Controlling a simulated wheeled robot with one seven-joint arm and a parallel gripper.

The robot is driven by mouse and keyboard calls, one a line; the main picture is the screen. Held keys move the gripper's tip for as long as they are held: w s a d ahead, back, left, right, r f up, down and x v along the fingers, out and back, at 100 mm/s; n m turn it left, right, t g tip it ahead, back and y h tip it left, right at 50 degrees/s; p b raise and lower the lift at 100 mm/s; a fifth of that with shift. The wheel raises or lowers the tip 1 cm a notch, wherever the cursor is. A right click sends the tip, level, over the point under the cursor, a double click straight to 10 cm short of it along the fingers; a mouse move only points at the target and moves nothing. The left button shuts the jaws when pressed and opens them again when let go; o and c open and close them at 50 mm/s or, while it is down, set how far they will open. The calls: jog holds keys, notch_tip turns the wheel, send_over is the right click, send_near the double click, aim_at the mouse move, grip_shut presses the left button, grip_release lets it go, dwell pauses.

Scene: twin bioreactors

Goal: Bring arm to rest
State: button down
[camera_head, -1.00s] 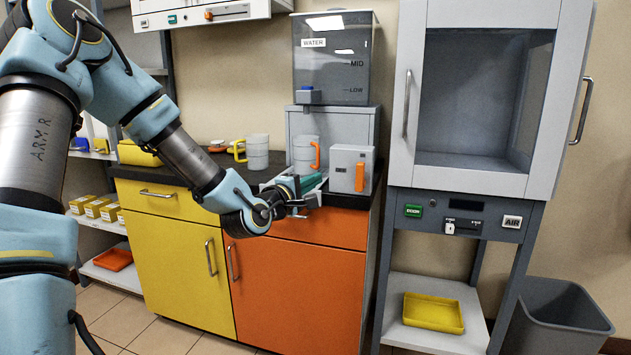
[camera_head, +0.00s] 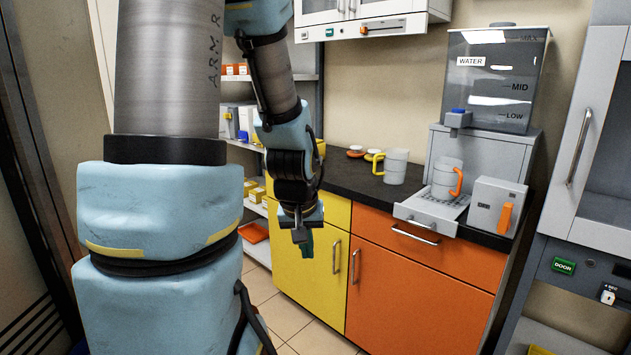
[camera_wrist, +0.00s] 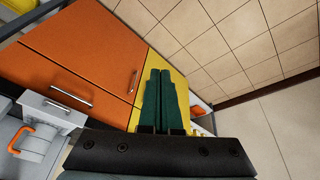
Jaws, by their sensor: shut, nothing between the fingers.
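My arm is folded on the left of the head view, bent at the elbow with the forearm hanging down. My gripper (camera_head: 303,238) points down in front of the yellow cabinet door (camera_head: 325,275), apart from the counter. In the wrist view its two green fingers (camera_wrist: 165,98) lie side by side, shut, with nothing between them.
The dark counter (camera_head: 350,176) carries a white cup with a yellow handle (camera_head: 396,167). A cup with an orange handle (camera_head: 446,178) stands on the pulled-out drip tray (camera_head: 408,209) under the water tank (camera_head: 495,80). Shelves (camera_head: 245,150) stand behind my arm. The tiled floor (camera_wrist: 225,40) is clear.

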jog(key=s+a+r+g, duration=0.2)
jog(key=s+a+r, duration=0.1)
jog(key=s+a, duration=0.2)
jog(key=shift+s+m+y+p, duration=0.3)
jog(key=shift+s+y+p, duration=0.15)
jog(key=shift+s, duration=0.15)
